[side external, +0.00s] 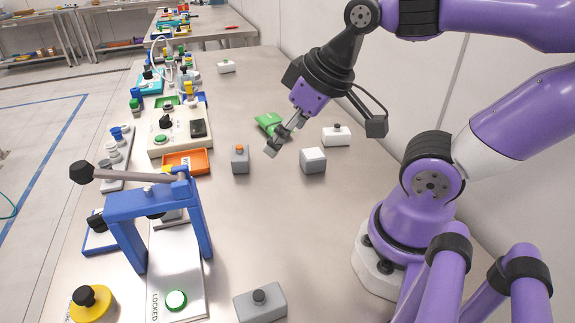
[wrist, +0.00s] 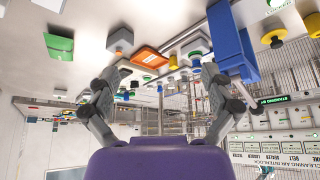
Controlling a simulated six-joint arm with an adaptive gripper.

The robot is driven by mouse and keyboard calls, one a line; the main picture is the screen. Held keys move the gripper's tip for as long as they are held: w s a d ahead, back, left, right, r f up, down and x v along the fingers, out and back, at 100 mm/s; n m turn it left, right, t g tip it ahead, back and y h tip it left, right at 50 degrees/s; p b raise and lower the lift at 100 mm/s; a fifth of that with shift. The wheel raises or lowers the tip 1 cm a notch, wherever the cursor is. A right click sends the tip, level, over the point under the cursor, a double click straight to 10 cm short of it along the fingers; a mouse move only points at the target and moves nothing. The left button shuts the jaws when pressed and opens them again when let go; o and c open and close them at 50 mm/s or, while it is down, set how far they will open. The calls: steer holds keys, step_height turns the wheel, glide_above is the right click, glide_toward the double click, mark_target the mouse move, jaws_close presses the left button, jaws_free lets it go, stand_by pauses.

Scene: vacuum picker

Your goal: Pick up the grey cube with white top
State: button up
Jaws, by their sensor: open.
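The grey cube with a white top (side external: 313,160) stands on the metal table, right of centre in the side external view. My gripper (side external: 283,138) is above the table, up and to the left of the cube, apart from it and empty. In the wrist view both fingers of my gripper (wrist: 160,82) are spread, with nothing between them. I cannot make out the cube for certain in the wrist view; a pale shape is cut off at its top edge.
A white block with a knob (side external: 336,135) stands just behind the cube, and a green block (side external: 269,123) lies beyond my gripper. A grey block with an orange button (side external: 240,158) and an orange tray (side external: 187,163) are to the left.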

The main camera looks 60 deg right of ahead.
steer(key=m+g, duration=0.6)
steer(key=m, duration=2.1)
glide_toward(310, 154)
steer(key=shift+s+d+f, duration=0.15)
steer(key=shift+s, duration=0.3)
step_height(310, 154, down, 5)
steer(key=shift+d+r, duration=0.1)
steer(key=shift+d, duration=0.05)
steer(key=f, duration=0.5)
steer(key=shift+w+a+f, duration=0.25)
steer(key=shift+w+f, duration=0.05)
steer(key=shift+f, duration=0.1)
steer(key=c, duration=1.3)
